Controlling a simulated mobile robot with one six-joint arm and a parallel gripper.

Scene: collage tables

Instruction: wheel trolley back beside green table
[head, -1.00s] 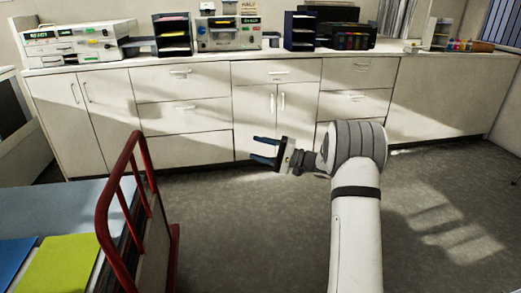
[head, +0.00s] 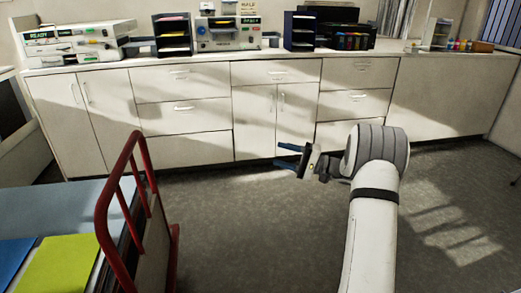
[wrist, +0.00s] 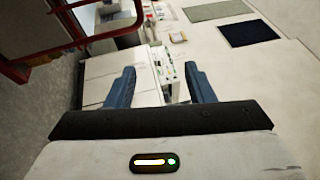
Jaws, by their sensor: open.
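The trolley's red tubular handle (head: 122,200) stands at the lower left of the head view. Beside it, a pale blue surface (head: 60,203) carries a blue sheet (head: 14,258) and a yellow-green sheet (head: 62,265). The lower part is cut off by the frame. My gripper (head: 287,156) is open and empty, over the floor well to the right of the handle, its blue fingers pointing left. In the wrist view my gripper (wrist: 160,72) has nothing between its fingers, and the red frame (wrist: 60,45) shows at upper left. I see no table that is clearly green.
A long white cabinet counter (head: 205,105) runs along the back wall. It bears machines, a black file tray (head: 172,36) and a black printer (head: 345,36). The grey carpet (head: 235,220) between the handle and my arm is clear, as is the floor at right.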

